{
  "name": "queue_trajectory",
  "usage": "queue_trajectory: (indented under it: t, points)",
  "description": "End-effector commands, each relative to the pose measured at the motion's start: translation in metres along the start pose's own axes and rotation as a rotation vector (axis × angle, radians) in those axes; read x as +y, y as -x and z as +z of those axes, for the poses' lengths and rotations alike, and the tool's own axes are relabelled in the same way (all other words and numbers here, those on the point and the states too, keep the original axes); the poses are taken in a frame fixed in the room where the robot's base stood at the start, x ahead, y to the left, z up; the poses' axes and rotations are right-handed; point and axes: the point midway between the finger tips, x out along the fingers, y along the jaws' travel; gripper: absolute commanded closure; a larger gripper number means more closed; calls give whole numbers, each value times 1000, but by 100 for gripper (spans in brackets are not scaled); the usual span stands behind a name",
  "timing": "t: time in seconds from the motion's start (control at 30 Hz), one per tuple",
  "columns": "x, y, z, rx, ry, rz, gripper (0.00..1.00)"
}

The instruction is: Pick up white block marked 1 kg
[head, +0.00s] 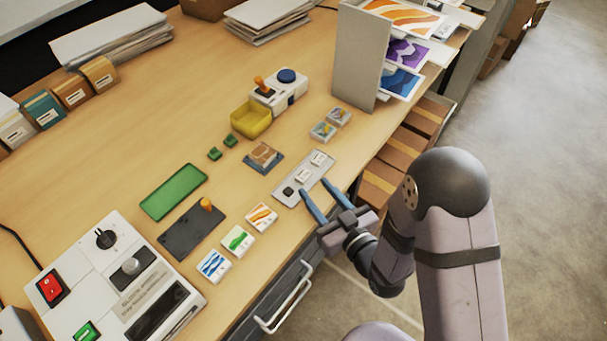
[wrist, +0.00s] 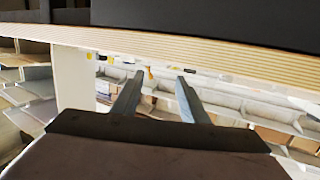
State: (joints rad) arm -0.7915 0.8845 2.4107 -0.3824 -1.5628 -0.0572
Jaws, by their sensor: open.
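A grey tray (head: 279,196) lies near the table's front edge. Two small white blocks sit on it: one near its far end (head: 319,158) and one near its middle (head: 303,175). Their markings are too small to read, so I cannot tell which is marked 1 kg. A dark piece (head: 288,190) sits at the tray's near end. My gripper (head: 314,186) is open and empty, with its blue fingertips by the tray's front side. In the wrist view its two fingers (wrist: 156,78) are apart below the table edge, with no block visible between them.
Left of the tray lie several patterned cards (head: 237,241) and a dark plate with an orange knob (head: 190,233). A brown block on a dark pad (head: 263,156) and small clear boxes (head: 323,130) stand behind it. A grey upright panel (head: 358,60) stands at the back right.

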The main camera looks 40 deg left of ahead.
Motion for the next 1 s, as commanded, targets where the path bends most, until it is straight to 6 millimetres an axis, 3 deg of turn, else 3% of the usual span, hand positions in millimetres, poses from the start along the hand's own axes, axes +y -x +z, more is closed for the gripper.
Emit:
queue_trajectory:
  t: [0.5,0.8,0.83,0.93,1.0]
  points:
    - [1,-47,5,1,0,0,60]
    - [1,-50,6,0,0,0,60]
    - [1,-50,6,0,0,0,62]
    - [1,-49,6,0,0,0,85]
    - [1,-49,6,0,0,0,85]
